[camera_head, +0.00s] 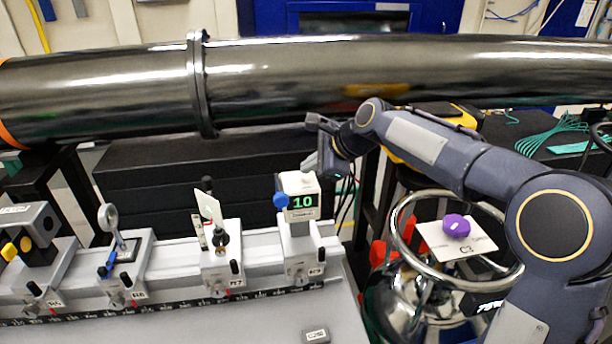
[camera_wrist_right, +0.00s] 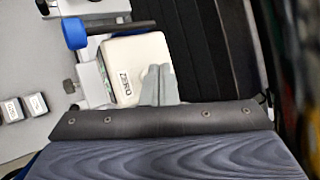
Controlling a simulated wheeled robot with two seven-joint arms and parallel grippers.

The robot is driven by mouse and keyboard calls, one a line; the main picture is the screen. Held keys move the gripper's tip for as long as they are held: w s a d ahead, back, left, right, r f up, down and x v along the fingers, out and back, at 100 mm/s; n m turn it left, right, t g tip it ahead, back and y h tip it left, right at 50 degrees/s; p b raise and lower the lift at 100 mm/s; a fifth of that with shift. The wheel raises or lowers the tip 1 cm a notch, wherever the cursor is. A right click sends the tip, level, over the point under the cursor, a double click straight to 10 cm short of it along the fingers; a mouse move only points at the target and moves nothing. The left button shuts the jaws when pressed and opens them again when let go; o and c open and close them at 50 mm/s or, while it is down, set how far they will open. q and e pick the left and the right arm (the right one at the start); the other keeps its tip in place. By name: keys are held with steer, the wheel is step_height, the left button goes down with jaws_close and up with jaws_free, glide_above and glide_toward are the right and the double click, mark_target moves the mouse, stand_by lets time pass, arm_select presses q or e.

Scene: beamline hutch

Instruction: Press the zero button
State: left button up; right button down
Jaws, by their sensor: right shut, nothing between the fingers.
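A small white box (camera_head: 297,182) with a green "10" on its front display stands on the rightmost rail carrier, with a blue knob (camera_head: 280,201) on its left side. In the right wrist view the box (camera_wrist_right: 130,55) shows its top with the label ZERO (camera_wrist_right: 124,88). The zero button itself I cannot make out; the fingers cover part of the top near the label. My right gripper (camera_head: 310,165) is shut and empty, its tips at the box top; in the wrist view its fingertips (camera_wrist_right: 158,72) overlap the box. I cannot tell whether they touch. My left gripper is not in view.
A large steel pipe (camera_head: 420,70) crosses behind the rail. Other carriers (camera_head: 222,268) with optics stand along the rail to the left. A steel ring (camera_head: 405,220) around a purple knob (camera_head: 456,226) stands right, below my right arm. The front table is mostly clear.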

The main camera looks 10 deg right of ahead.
steer(key=shift+f, duration=0.5)
stand_by(0.4)
stand_by(0.3)
steer(key=shift+r+p, duration=0.75)
steer(key=shift+r, duration=0.2)
step_height(320, 180, up, 5)
steer(key=p, duration=0.5)
stand_by(0.3)
